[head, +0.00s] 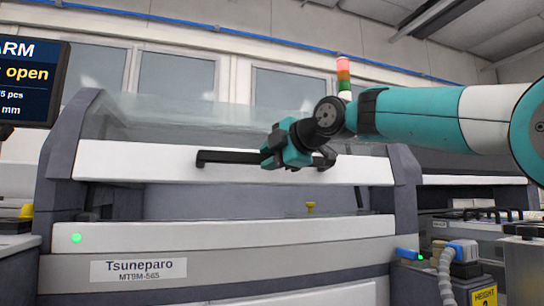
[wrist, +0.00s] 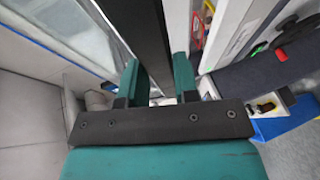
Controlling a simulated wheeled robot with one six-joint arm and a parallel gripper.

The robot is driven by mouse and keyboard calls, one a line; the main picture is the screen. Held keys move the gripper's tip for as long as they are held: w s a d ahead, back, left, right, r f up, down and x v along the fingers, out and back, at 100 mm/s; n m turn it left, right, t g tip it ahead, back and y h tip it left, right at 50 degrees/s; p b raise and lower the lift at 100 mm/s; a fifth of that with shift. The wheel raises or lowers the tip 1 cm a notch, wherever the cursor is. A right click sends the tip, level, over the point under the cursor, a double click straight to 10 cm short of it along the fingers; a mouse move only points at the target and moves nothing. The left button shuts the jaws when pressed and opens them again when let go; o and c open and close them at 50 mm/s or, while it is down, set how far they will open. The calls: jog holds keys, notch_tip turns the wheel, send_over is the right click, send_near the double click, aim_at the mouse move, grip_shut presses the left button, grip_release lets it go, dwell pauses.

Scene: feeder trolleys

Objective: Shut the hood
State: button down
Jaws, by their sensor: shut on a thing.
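The hood (head: 120,158) of the Tsuneparo machine is a white-framed cover with a clear top. It stands raised, with a dark gap between its lower edge and the white front panel (head: 240,234). A black bar handle (head: 228,157) runs across the hood's front. My gripper (head: 290,160) is at the right half of this handle and shut on it. In the wrist view the handle (wrist: 145,40) runs between the two teal fingers (wrist: 158,82). My gripper hides part of the handle in the head view.
A screen (head: 32,75) at the upper left reads "open". A signal tower (head: 343,75) behind the machine shows red on top. A yellow knob (head: 310,207) shows in the gap below the hood. A blue-and-grey unit with a hose (head: 460,252) stands at the lower right.

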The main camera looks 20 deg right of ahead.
jog(key=shift+w+f+b, duration=0.25)
jog(key=shift+f+b, duration=0.15)
jog(key=shift+f, duration=0.25)
jog(key=shift+w+f+b, duration=0.25)
jog(key=shift+f+b, duration=0.15)
jog(key=shift+f, duration=0.25)
jog(key=c, duration=0.9)
grip_release()
jog(key=shift+r, duration=0.1)
jog(key=shift+p+v, duration=1.55)
jog(key=shift+v, duration=7.15)
